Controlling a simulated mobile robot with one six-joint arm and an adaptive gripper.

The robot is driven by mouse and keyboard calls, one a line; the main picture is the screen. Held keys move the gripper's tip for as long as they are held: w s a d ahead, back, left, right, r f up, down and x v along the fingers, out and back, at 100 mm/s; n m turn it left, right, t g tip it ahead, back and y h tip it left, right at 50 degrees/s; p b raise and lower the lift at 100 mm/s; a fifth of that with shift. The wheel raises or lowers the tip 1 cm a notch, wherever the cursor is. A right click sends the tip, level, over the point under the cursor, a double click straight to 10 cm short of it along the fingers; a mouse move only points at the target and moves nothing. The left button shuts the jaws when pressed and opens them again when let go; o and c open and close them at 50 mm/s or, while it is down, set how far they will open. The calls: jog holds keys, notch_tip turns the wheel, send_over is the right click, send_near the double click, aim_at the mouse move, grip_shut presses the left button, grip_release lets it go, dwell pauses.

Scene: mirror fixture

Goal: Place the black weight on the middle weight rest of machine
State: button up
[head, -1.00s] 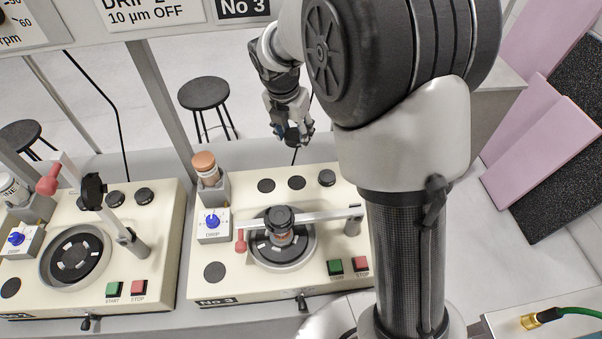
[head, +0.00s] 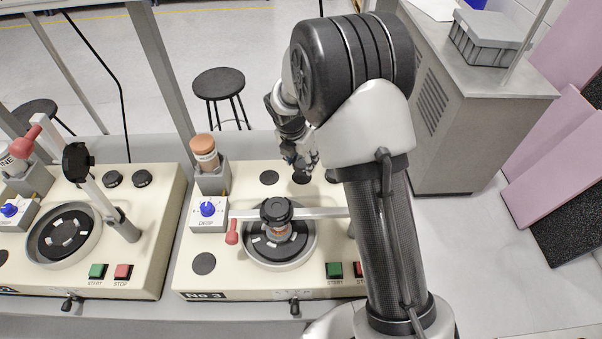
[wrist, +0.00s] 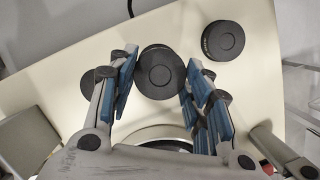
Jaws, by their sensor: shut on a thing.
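My gripper (wrist: 158,92) is shut on a round black weight (wrist: 160,73), held between its blue finger pads in the wrist view. In the head view my gripper (head: 302,158) is over the back of the cream No 3 machine (head: 215,278), at the middle of its row of dark round spots. The weight overlaps a dark disc behind it in the wrist view; I cannot tell whether it touches. The left weight rest (head: 269,177) looks flat and bare. A second black weight (wrist: 223,40) sits to the right; my arm partly covers that spot in the head view.
A horizontal bar (head: 320,213) with a red knob (head: 232,232) crosses the platen (head: 262,250) in front of the rests. An orange-capped bottle (head: 205,152) stands at the back left. A second, similar machine (head: 145,255) is to the left.

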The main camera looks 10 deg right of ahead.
aim_at(301, 178)
jog(key=shift+f+b, duration=0.65)
jog(key=shift+f, duration=1.7)
jog(key=shift+f, duration=0.2)
jog(key=o, duration=1.4)
jog(key=shift+c, duration=0.2)
